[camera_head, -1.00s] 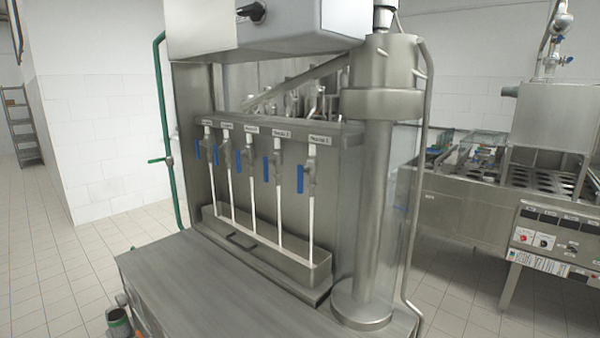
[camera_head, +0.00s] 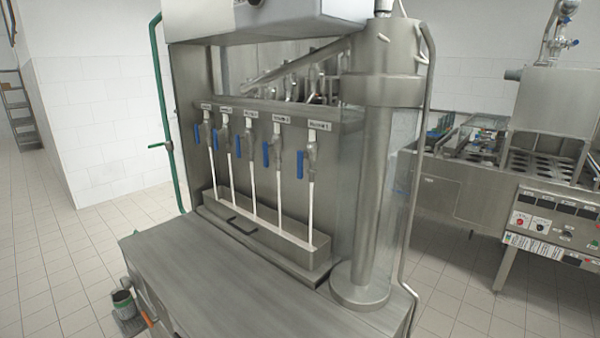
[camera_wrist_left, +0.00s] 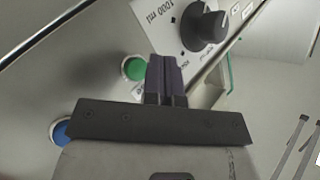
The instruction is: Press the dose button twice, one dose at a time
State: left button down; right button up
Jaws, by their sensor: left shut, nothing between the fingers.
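My left gripper (camera_wrist_left: 163,78) shows in the left wrist view with its two dark fingers together and nothing between them. A round green button (camera_wrist_left: 134,68) on the metal panel is just left of the fingertips; I cannot tell whether they touch. A blue button (camera_wrist_left: 61,132) sits lower left, partly covered by my gripper body. A dark dial (camera_wrist_left: 203,26) on a white plate marked 1000 ml is beyond the fingertips. No readable label shows which button is the dose button. Neither gripper shows in the head view.
The filler's row of nozzles with blue handles (camera_head: 299,164) hangs over a metal trough (camera_head: 300,252). A thick metal column (camera_head: 368,200) stands at right of it. The bare metal counter (camera_head: 230,280) in front is clear. Another machine (camera_head: 500,190) stands at the right.

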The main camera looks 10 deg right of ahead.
pick_arm(q)
jog(key=s+a+p, duration=0.1)
jog(key=a, duration=0.1)
jog(key=s+a+p, duration=0.1)
jog(key=s+a, duration=0.1)
dwell(0.3)
jog(key=shift+a+f, duration=0.1)
